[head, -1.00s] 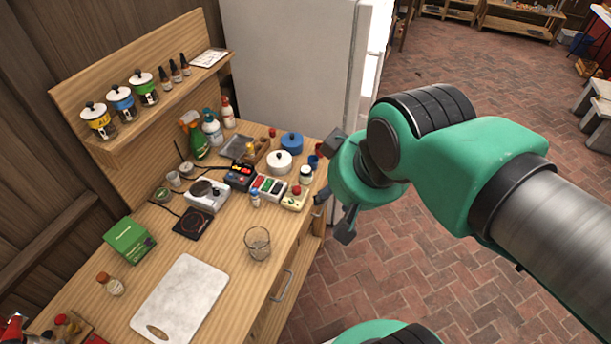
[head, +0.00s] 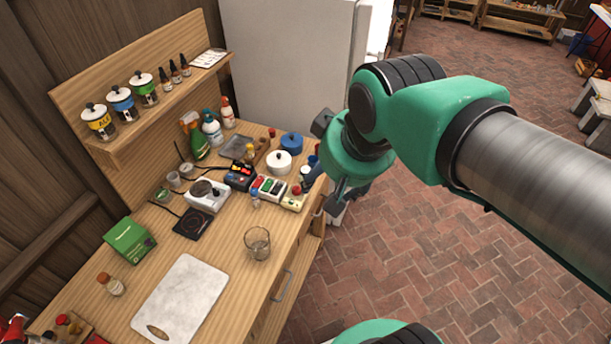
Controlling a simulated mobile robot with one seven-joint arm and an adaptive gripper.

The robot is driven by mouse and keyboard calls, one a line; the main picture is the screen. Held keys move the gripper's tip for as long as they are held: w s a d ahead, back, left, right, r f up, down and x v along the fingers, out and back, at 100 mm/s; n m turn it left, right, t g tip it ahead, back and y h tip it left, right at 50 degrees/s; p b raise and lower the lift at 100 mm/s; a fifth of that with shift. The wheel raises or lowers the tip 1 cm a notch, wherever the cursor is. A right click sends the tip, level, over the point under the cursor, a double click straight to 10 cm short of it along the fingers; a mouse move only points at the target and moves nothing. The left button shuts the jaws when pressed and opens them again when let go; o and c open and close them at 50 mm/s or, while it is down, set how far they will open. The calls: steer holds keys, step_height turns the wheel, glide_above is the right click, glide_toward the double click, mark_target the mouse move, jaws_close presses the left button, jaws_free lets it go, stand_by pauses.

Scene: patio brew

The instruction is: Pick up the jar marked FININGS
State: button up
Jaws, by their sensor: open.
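No label reading FININGS is legible in the head view, so I cannot tell which jar it is. Three white-lidded jars stand on the raised shelf: a yellow-labelled jar (head: 99,123), a blue-labelled jar (head: 124,105) and a green-labelled jar (head: 145,89). A small brown-lidded jar (head: 112,286) stands at the bench's front left. My gripper (head: 328,160) is open beside the bench's right end, its fingers spread, with nothing seen between them. It is far from the shelf jars and partly covers items at that end.
A white fridge (head: 290,65) stands behind. The brick floor (head: 440,250) at right is open.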

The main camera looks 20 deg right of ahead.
steer(key=w+d+g+p, duration=0.1)
steer(key=w+d, duration=0.1)
steer(key=w, duration=1)
steer(key=g+p, duration=0.3)
steer(key=g, duration=0.1)
glide_above(305, 170)
step_height(305, 170, down, 25)
steer(key=shift+w+d+f, duration=0.1)
steer(key=shift+f, duration=0.05)
steer(key=shift+f, duration=0.1)
steer(key=shift+f+b, duration=0.3)
steer(key=shift+f, duration=3.9)
